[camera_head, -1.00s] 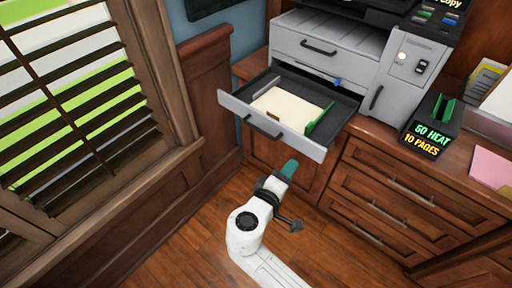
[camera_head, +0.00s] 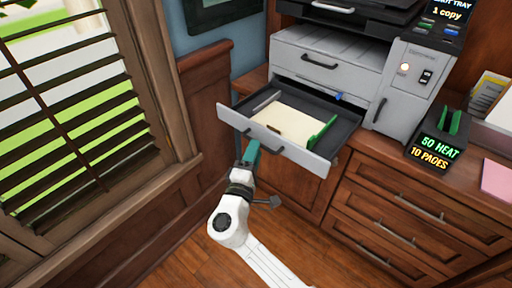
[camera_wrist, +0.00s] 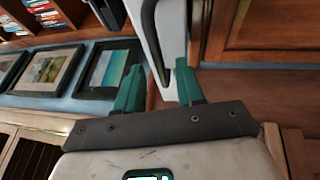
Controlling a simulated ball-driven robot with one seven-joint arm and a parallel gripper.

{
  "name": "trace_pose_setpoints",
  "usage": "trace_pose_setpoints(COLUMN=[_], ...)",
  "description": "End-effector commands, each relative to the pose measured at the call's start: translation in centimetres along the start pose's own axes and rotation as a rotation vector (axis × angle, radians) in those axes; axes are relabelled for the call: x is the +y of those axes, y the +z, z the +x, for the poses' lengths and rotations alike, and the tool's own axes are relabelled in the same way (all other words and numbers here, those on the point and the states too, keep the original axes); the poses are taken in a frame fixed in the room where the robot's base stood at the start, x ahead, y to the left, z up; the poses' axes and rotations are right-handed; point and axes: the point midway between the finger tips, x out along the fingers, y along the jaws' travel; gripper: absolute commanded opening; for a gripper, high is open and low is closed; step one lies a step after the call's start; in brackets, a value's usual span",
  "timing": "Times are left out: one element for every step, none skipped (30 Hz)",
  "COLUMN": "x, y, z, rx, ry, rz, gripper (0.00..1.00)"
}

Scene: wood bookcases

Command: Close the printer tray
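The grey printer (camera_head: 330,62) stands on the wooden cabinet. Its lower tray (camera_head: 345,132) is pulled out, with cream paper (camera_head: 290,125) and a green guide (camera_head: 322,132) inside. The tray's light front panel (camera_head: 308,160) has a dark handle (camera_head: 262,142). My gripper (camera_head: 251,150) has teal fingers and is just in front of and below the panel, near the handle. In the wrist view my gripper (camera_wrist: 158,68) is open, its fingers apart. The panel (camera_wrist: 172,35) and dark handle (camera_wrist: 150,35) show beyond and between them. I cannot tell whether they touch.
A wooden window frame (camera_head: 150,75) and wall panelling (camera_head: 210,100) stand at the left. Wooden drawers with metal handles (camera_head: 420,207) are at the right. A black sign block (camera_head: 435,148) sits on the counter. Open wooden floor (camera_head: 330,255) lies in front.

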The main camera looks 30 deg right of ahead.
Motion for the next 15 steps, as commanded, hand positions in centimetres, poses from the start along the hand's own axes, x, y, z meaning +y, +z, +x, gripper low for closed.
trace_pose_setpoints(x=[0.0,0.1,0.1,0.0,0.0,0.0,0.0,0.0,0.0,0.0,0.0,0.0,0.0,0.0,0.0], y=[0.0,0.0,0.0,0.0,0.0,0.0,0.0,0.0,0.0,0.0,0.0,0.0,0.0,0.0,0.0], z=[0.7,0.9,1.3,1.5,1.7,1.8,1.9,2.0,2.0,2.1,2.1,2.1,2.1,2.1,2.1], rx=[-0.001,-0.001,-0.001,-0.001,0.000,0.000,0.000,0.000,0.000,0.000,0.000,0.000,0.000,0.000,0.000], ry=[0.001,0.001,0.001,0.001,0.000,0.000,-0.001,-0.001,-0.001,-0.001,-0.001,-0.001,-0.001,-0.001,-0.001], rz=[0.000,0.000,0.001,0.001,0.000,0.000,0.000,0.000,0.000,0.000,0.000,0.000,0.000,0.000,0.000], gripper=[0.38,0.38,0.38,0.38,0.38,0.38,0.38,0.38,0.38,0.38,0.38,0.38,0.38,0.38,0.38])
